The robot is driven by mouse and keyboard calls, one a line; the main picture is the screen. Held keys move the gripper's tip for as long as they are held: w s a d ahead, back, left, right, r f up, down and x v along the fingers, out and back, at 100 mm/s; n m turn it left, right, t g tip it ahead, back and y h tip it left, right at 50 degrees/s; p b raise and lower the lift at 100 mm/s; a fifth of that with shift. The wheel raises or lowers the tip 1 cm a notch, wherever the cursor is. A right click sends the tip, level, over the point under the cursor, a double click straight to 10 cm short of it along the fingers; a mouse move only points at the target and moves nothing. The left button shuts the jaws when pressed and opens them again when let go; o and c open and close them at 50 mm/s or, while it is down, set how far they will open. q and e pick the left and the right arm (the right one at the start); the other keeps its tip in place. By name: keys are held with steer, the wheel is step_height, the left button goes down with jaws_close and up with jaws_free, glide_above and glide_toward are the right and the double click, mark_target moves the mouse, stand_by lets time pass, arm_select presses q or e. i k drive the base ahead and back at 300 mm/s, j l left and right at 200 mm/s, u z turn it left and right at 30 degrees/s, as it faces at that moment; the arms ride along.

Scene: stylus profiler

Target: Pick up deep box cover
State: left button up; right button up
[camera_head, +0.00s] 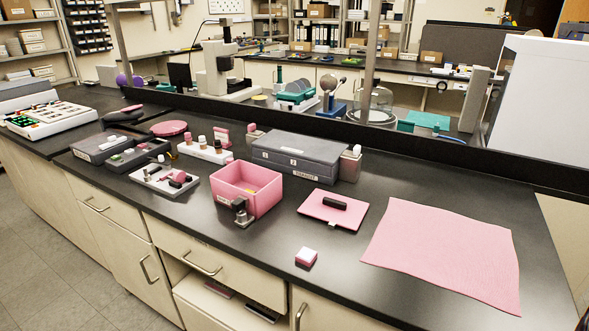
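A flat pink cover (318,212) with a black bar handle (334,203) on top lies on the dark bench, and it looks like the deep box cover. A light tab shows at its front edge. The open deep pink box (262,206) stands to its left, apart from it, with something small and yellow inside. A small dark metal device (242,213) is at the box's front corner. Neither of my grippers is in view.
A pink mat (445,250) lies to the right of the cover. A grey case (305,160) stands behind, with several trays (165,181) to the left. Bare bench surrounds the cover. A raised dark ledge (440,150) runs along the back.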

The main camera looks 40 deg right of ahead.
mark_target(334, 209)
steer(key=j+z, duration=0.1)
steer(key=z, duration=1.4)
